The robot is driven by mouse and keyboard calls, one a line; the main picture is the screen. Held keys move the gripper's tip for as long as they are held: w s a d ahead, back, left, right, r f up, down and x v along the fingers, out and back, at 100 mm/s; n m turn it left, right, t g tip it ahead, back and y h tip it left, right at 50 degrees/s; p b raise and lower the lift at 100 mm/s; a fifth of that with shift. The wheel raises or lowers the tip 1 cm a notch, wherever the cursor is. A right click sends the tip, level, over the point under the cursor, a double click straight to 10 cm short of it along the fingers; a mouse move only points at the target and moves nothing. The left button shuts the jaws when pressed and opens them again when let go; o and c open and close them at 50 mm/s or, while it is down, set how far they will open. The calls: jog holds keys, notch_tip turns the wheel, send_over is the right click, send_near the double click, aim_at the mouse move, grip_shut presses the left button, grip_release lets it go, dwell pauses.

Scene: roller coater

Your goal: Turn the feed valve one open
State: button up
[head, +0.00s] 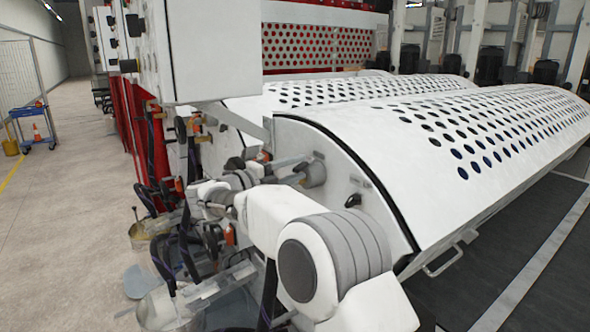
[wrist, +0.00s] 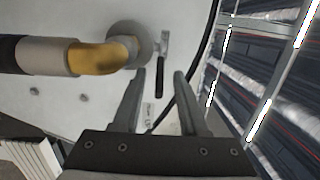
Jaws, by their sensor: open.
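In the wrist view a small valve lever with a black grip (wrist: 160,80) and a metal upper part stands out from a white panel, beside a round grey flange (wrist: 130,42). I cannot tell for certain that this is feed valve one. My gripper (wrist: 160,73) is open and empty. Its two fingertips appear on either side of the black grip in the picture; contact is not visible, and the depth between them is unclear. In the head view my white arm reaches towards the machine's end panel, and the gripper's fingers are hard to make out there.
A yellow pipe elbow (wrist: 98,57) with a pale sleeve joins the flange. A small label (wrist: 148,116) is on the panel. In the head view, a perforated white cover (head: 440,140) lies right, hoses and orange-handled fittings (head: 178,184) crowd the left, and open floor (head: 60,230) lies further left.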

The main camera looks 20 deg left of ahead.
jog(key=b+v, duration=0.3)
jog(key=v, duration=1.4)
jog(key=shift+s, duration=0.2)
jog(key=shift+a, duration=0.15)
